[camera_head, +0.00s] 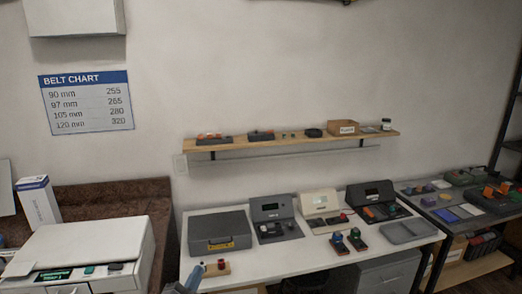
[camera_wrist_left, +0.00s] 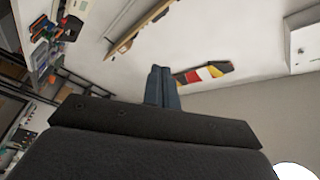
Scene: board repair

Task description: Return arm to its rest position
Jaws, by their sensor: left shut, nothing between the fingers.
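My left gripper (camera_head: 194,276) shows at the bottom of the head view, in front of the white bench's front left edge. Its blue-grey fingers point up. In the left wrist view the two fingers (camera_wrist_left: 164,88) lie together, shut and empty. In the head view the fingertips appear just left of a small wooden block with a red part (camera_head: 217,268); I cannot tell the gap in depth. Most of the left arm is out of frame. My right gripper does not show.
The white bench (camera_head: 265,270) carries a grey case (camera_head: 219,233), several test devices and a grey tray (camera_head: 408,231). A wooden shelf (camera_head: 290,143) hangs above. A white printer-like machine (camera_head: 80,250) stands at left. A darker table (camera_head: 455,205) is at right.

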